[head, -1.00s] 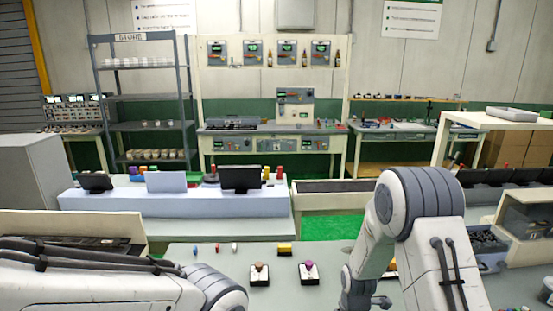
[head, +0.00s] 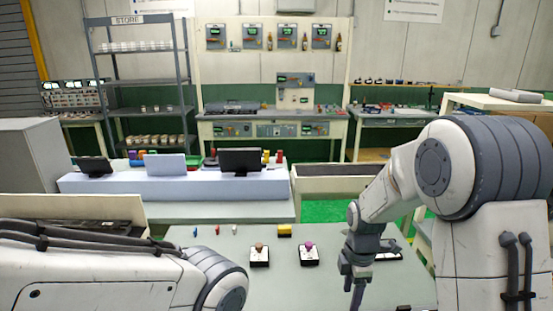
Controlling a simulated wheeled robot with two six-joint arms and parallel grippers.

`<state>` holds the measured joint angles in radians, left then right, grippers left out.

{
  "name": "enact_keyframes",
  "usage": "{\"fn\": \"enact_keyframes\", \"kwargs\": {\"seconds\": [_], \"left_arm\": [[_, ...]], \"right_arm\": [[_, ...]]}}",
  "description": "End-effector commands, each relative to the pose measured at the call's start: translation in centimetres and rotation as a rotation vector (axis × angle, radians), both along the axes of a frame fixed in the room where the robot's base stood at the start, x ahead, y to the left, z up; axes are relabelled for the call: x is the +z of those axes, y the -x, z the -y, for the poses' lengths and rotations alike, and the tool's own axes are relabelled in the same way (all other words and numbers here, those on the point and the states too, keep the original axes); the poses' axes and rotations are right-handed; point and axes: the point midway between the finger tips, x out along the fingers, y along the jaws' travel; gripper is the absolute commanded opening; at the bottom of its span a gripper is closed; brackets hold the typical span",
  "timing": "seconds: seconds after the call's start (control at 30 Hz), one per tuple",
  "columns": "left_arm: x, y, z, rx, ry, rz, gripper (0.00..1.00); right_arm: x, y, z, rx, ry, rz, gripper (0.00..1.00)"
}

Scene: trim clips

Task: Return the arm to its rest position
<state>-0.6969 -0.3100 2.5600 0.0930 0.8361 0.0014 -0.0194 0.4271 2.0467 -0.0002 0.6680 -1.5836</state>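My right arm (head: 480,170) comes in from the right, bent at a large grey joint, with its forearm reaching left and down. My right gripper (head: 354,292) points down over the right part of the near table. Nothing shows in it, but the angle and the frame's edge hide whether its fingers are apart. My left arm (head: 110,270) lies low across the left corner. Its gripper is outside the view.
The near table (head: 200,265) holds two small dark-and-white trays (head: 260,257) with a brown and a purple knob.

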Motion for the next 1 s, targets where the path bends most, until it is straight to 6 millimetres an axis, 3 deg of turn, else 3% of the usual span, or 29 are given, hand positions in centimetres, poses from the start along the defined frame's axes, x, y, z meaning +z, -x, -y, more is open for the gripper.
{"fn": "enact_keyframes", "kwargs": {"seconds": [0.23, 0.37, 0.47, 0.63, 0.8, 1.0], "left_arm": [[0.0, 0.0, 0.0, 0.000, 0.000, 0.000, 1.00], [-0.1, 0.0, 0.0, 0.000, 0.000, 0.000, 1.00], [-0.3, 0.0, 0.0, 0.000, 0.000, 0.000, 1.00], [-0.7, 0.0, 0.0, 0.000, 0.000, 0.000, 1.00], [-0.9, 0.0, 0.0, 0.000, 0.000, 0.000, 1.00], [-1.0, 0.0, 0.0, 0.000, 0.000, 0.000, 1.00]], "right_arm": [[0.2, 0.2, -0.3, -0.008, -0.001, 0.002, 0.62], [1.7, 1.8, -2.9, -0.088, -0.007, 0.010, 0.62], [3.7, 4.8, -6.2, -0.221, -0.021, 0.015, 0.62], [6.7, 12.3, -11.1, -0.511, -0.053, 0.009, 0.62], [7.9, 19.2, -12.9, -0.767, -0.075, -0.016, 0.62], [8.2, 23.2, -13.0, -0.935, -0.082, -0.040, 0.62]]}}
